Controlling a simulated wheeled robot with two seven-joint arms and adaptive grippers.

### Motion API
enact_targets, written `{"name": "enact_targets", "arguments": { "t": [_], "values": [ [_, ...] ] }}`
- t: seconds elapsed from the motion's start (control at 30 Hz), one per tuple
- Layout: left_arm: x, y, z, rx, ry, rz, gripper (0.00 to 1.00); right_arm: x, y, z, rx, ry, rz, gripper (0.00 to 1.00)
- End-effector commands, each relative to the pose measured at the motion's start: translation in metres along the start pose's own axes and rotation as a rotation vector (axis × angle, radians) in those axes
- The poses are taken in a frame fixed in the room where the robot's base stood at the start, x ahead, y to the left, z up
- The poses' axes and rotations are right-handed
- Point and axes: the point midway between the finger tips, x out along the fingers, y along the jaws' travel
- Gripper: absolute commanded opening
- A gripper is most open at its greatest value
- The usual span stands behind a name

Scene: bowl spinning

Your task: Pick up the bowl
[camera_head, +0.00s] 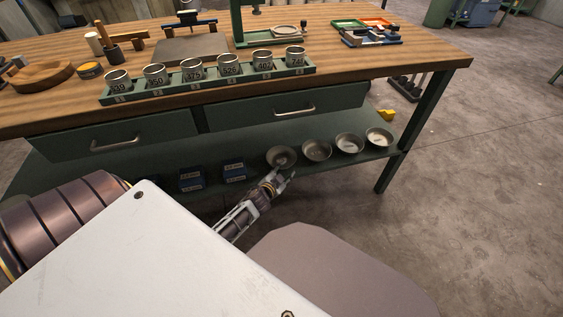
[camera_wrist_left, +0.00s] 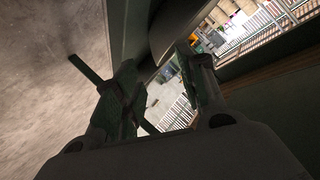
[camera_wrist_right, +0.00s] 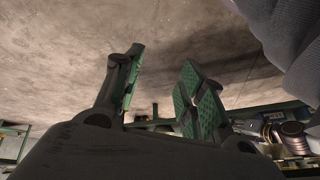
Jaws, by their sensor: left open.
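Several small grey metal bowls stand in a row on the lower green shelf: the leftmost bowl (camera_head: 282,154), then a second bowl (camera_head: 316,150), a third bowl (camera_head: 348,143) and a fourth bowl (camera_head: 379,137) at the right end. My left gripper (camera_head: 283,177) is at the near side of the leftmost bowl, and whether it touches cannot be told. In the left wrist view its fingers (camera_wrist_left: 160,85) are apart, with a dark rounded shape (camera_wrist_left: 172,28), probably a bowl, beyond the tips. My right gripper (camera_wrist_right: 162,80) is open and empty, with floor behind it.
The shelf (camera_head: 140,163) also holds blue boxes (camera_head: 234,171) left of the bowls. Above it are drawers (camera_head: 290,109) and the wooden bench top (camera_head: 130,62) with a rack of metal cups (camera_head: 210,83). A table leg (camera_head: 395,165) stands right of the bowls; floor beyond is open.

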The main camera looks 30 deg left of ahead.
Motion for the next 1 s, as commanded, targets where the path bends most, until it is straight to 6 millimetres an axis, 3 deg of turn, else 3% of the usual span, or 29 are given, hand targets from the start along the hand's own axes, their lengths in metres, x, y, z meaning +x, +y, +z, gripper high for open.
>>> {"name": "enact_targets", "arguments": {
  "t": [0.13, 0.4, 1.0],
  "values": [
    [0.014, -0.002, 0.000, 0.001, 0.002, -0.001, 0.41, 0.020, 0.000, 0.012, 0.009, 0.011, -0.012, 0.40],
    [0.036, -0.003, -0.001, 0.000, 0.001, 0.000, 0.41, 0.037, -0.001, 0.019, 0.028, 0.049, -0.030, 0.40],
    [0.043, -0.003, -0.001, -0.001, 0.000, 0.000, 0.41, 0.042, -0.001, 0.020, 0.036, 0.065, -0.036, 0.40]
  ]
}}
